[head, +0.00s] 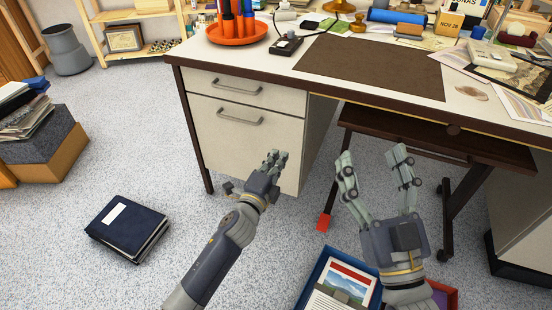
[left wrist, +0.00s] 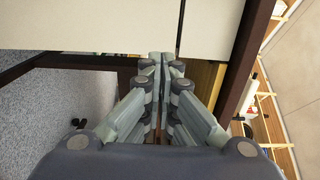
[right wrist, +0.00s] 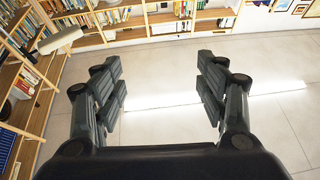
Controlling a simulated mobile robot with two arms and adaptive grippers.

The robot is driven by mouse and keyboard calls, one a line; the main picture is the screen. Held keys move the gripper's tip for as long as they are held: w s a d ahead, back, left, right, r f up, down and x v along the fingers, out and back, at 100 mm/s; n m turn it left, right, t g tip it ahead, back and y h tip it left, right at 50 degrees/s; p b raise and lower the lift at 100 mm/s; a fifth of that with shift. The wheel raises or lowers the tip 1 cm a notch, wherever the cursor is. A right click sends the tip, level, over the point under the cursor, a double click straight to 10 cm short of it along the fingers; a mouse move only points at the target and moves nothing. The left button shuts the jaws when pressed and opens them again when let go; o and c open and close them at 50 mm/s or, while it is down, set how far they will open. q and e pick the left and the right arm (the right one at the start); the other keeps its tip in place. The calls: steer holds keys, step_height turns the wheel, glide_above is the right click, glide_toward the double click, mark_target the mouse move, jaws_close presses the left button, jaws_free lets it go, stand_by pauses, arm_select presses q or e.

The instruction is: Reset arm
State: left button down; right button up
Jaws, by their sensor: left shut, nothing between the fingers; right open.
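My left gripper (head: 275,160) is in front of the desk's drawer cabinet in the head view. Its fingers are together with nothing between them, as the left wrist view (left wrist: 162,65) also shows. My right gripper (head: 373,160) is to the right of it, fingers pointing up in the picture, in front of the desk's open leg space.
The desk (head: 370,72) carries many items, including an orange tray (head: 237,38) and a brown mat. A dark blue binder (head: 126,228) lies on the floor at left. A blue box (head: 318,276) with prints sits below my right gripper. Boxes (head: 45,150) stand at far left.

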arm_select(q)
steer(key=shift+s+a, duration=0.1)
steer(key=shift+s, duration=0.35)
arm_select(e)
steer(key=shift+w+f+g, duration=0.2)
steer(key=shift+f+g, duration=0.1)
steer(key=shift+f, duration=0.2)
